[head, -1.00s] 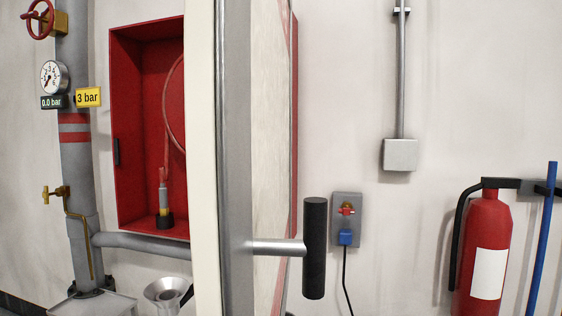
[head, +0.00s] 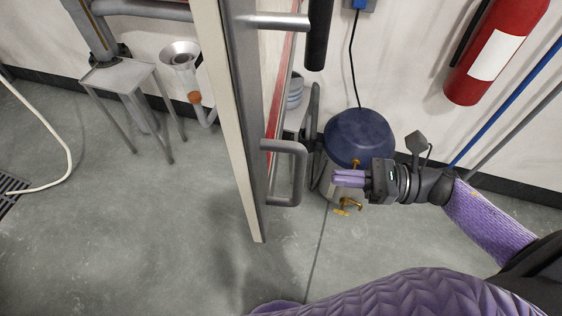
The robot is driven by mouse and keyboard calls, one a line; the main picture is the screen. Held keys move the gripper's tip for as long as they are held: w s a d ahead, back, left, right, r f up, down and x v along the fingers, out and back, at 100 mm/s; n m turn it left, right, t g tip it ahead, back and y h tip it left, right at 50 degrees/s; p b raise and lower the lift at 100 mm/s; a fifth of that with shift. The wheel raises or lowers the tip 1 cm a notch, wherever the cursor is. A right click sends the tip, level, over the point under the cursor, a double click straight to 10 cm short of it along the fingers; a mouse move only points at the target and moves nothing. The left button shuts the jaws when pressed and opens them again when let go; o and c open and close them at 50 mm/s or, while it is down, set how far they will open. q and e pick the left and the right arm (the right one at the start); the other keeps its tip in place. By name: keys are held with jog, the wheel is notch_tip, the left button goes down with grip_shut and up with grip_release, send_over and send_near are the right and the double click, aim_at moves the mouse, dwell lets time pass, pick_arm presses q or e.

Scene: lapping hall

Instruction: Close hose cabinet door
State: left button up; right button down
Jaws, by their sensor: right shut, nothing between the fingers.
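A tall pale door (head: 219,95) with a grey metal edge stands nearly edge-on in the middle of the head view. A grey U-shaped pull handle (head: 299,174) sticks out from its right side, low down. Above it is a metal bar with a black grip (head: 318,35). A red strip shows along the door's far side. The red hose cabinet is out of the picture now, so its link to this door cannot be told. My right gripper (head: 348,179) is shut and empty, pointing left, to the right of the pull handle and apart from it. My left gripper is not in view.
A dark blue round-topped vessel (head: 358,139) with brass taps stands behind my right gripper. A red extinguisher (head: 490,55) and a blue pole (head: 508,100) are at the right wall. A metal stand (head: 122,74) and funnel (head: 180,54) are at left.

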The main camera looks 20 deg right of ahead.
aim_at(269, 170)
jog(key=p+x, duration=0.2)
jog(key=x, duration=0.7)
jog(key=shift+w+a, duration=0.2)
jog(key=shift+a, duration=0.15)
jog(key=shift+w+a, duration=0.1)
jog(key=shift+a, duration=0.2)
jog(key=shift+a, duration=0.1)
